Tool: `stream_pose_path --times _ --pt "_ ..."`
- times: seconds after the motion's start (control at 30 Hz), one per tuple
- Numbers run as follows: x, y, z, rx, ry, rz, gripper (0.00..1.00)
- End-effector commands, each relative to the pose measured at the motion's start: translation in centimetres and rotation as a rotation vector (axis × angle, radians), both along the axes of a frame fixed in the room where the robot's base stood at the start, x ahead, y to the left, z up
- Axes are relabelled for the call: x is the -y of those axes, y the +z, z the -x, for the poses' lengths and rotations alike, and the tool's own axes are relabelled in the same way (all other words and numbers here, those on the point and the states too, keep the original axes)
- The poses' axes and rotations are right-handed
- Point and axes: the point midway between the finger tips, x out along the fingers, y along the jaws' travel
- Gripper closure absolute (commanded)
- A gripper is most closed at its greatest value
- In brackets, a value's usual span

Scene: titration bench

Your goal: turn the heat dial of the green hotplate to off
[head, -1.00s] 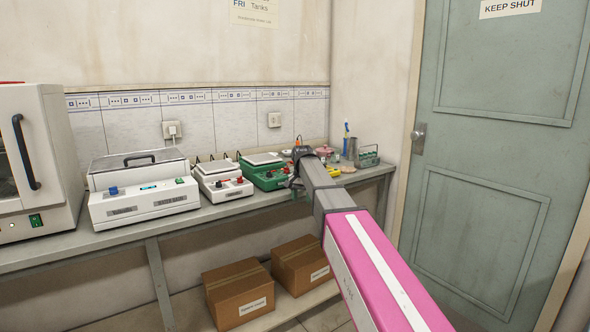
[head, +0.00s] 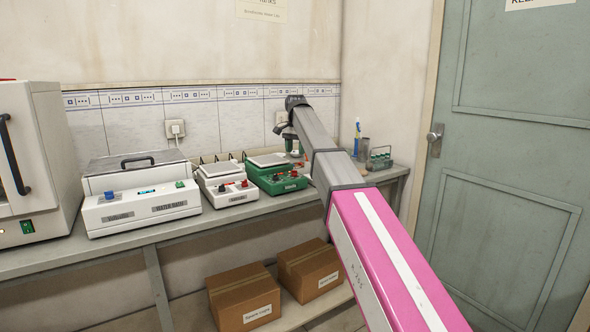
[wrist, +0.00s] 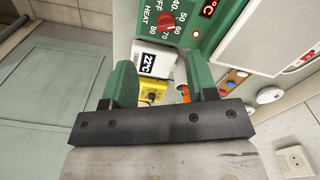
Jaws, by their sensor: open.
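The green hotplate (head: 278,184) stands on the bench in the head view, with small red controls on its front. In the wrist view its green panel (wrist: 207,42) shows at the top, with a red heat dial (wrist: 166,21) beside the word HEAT and a ring of numbers. Part of the scale is cut off by the top edge, and I cannot tell the dial's setting. My gripper (wrist: 160,82) is open and empty, its two green fingers apart from the dial. In the head view my gripper (head: 292,144) hangs above the hotplate's right back side.
A white hotplate (head: 225,186) and a white water bath (head: 140,205) stand to the left. A white 22°C display (wrist: 154,60) and a yellow box (wrist: 153,91) lie near the fingers in the wrist view. A bottle rack (head: 380,160) stands at the bench's right end.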

Motion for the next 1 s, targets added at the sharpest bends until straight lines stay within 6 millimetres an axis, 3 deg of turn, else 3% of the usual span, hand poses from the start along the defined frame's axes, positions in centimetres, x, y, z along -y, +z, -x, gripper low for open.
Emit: stream_pose_path --times 0.07,0.17,0.7,1.0 --pt "-0.5 1.1 -0.2 -0.001 -0.007 0.0 0.47" --pt "-0.6 1.0 -0.1 -0.003 -0.011 0.001 0.47" --pt "-0.5 -7.4 -0.1 -0.003 -0.011 0.001 0.47" --pt "-0.5 -9.4 -0.2 0.0 -0.011 0.0 0.47"
